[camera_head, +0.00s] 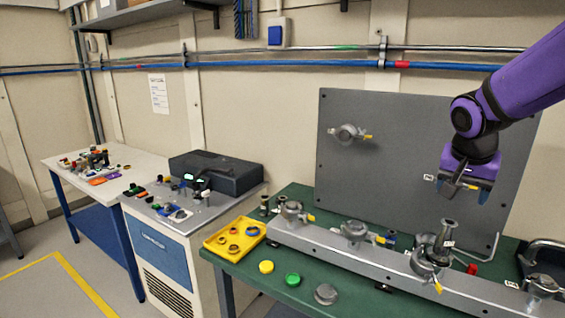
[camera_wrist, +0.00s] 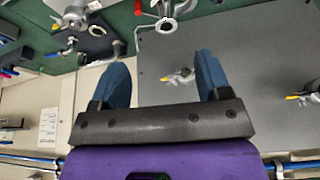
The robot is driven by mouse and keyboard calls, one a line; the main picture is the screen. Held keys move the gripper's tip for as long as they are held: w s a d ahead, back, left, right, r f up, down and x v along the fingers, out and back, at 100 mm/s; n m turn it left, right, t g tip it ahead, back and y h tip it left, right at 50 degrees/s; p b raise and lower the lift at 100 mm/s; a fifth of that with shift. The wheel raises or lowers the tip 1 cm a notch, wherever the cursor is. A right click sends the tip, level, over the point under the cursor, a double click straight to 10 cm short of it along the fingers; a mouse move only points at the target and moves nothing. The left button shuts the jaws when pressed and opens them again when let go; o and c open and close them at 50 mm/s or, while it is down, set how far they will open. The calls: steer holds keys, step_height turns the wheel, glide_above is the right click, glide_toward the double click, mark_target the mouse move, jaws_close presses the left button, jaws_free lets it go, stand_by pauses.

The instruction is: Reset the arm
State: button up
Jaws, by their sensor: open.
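My gripper (camera_head: 466,187) hangs from the purple arm at the right of the head view, in front of a grey upright panel (camera_head: 400,112). It is above the green bench and apart from everything on it. In the wrist view my gripper (camera_wrist: 160,62) shows two blue fingers spread wide with nothing between them. Beyond the fingers are the grey panel with a valve-like fitting (camera_wrist: 180,76) and, at the top, part of the green bench (camera_wrist: 112,22).
A grey rail (camera_head: 320,243) with several metal fittings runs along the green bench. A vertical flanged piece (camera_head: 446,236) stands on it below my gripper. A yellow tray (camera_head: 213,245) holds rings. Yellow (camera_head: 266,267), green (camera_head: 292,280) and grey (camera_head: 326,294) discs lie in front.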

steer(key=s+a+r+n+t+y, duration=0.1)
steer(key=s+a+n, duration=0.3)
steer(key=s, duration=0.6)
steer(key=s+a+r+n+y, duration=0.1)
steer(key=s+a+r+n, duration=0.3)
steer(key=s, duration=0.5)
steer(key=shift+s+r+t+y, duration=0.2)
steer(key=shift+s+t+y, duration=0.2)
steer(key=shift+c, duration=0.4)
